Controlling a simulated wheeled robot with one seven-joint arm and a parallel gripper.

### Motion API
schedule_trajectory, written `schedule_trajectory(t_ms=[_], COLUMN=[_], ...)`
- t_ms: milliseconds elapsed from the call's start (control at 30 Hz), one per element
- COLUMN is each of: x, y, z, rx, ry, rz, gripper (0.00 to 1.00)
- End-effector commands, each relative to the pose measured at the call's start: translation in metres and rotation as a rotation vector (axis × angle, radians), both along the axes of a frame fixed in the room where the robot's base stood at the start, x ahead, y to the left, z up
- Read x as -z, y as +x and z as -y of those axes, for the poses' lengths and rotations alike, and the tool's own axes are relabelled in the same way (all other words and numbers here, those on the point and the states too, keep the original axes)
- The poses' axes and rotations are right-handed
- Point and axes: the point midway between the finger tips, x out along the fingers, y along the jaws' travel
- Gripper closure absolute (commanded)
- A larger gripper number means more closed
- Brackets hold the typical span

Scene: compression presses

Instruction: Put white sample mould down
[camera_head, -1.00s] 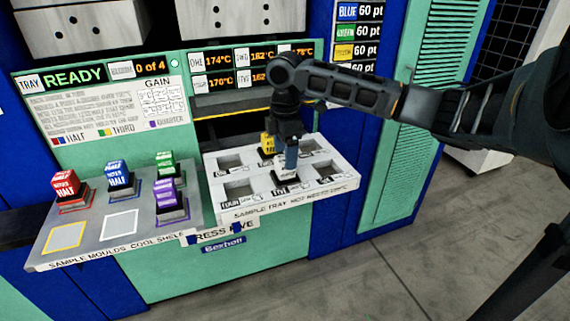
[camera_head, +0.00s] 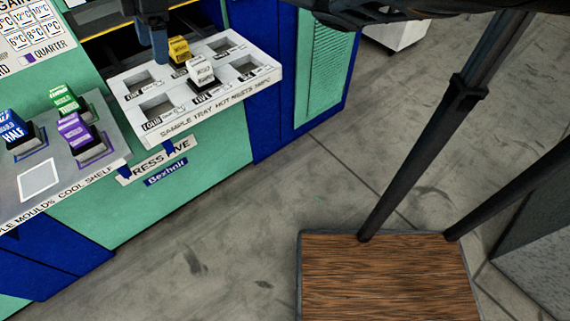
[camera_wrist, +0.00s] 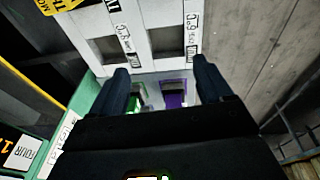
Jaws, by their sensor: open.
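The white sample mould (camera_head: 200,70) sits upright in the front middle socket of the white sample tray (camera_head: 232,95). Nothing holds it. My gripper (camera_head: 160,45) is to the left of the mould and higher, apart from it, partly cut by the top edge of the head view. In the wrist view my gripper (camera_wrist: 162,75) is open, with nothing between its fingers. The white mould is not visible in the wrist view.
The yellow mould (camera_head: 179,50) stands in the tray just behind the white one. Other tray sockets are empty. The cool shelf (camera_head: 75,180) at left carries blue (camera_head: 12,127), green (camera_head: 66,99) and purple (camera_head: 75,130) moulds.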

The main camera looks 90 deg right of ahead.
Motion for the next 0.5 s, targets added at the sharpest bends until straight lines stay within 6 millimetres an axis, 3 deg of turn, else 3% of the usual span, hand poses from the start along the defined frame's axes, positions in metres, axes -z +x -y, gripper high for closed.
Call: schedule_trajectory(t_ms=[33,200,333,500], x=[0.006,0.007,0.002,-0.005], y=[0.025,0.096,0.131,0.153], z=[-0.031,-0.123,-0.189,-0.260], rx=[-0.015,-0.001,0.045,0.147], ry=[0.046,0.204,0.341,0.519], rz=[0.077,0.347,0.518,0.696], gripper=[0.21,0.21,0.21,0.21])
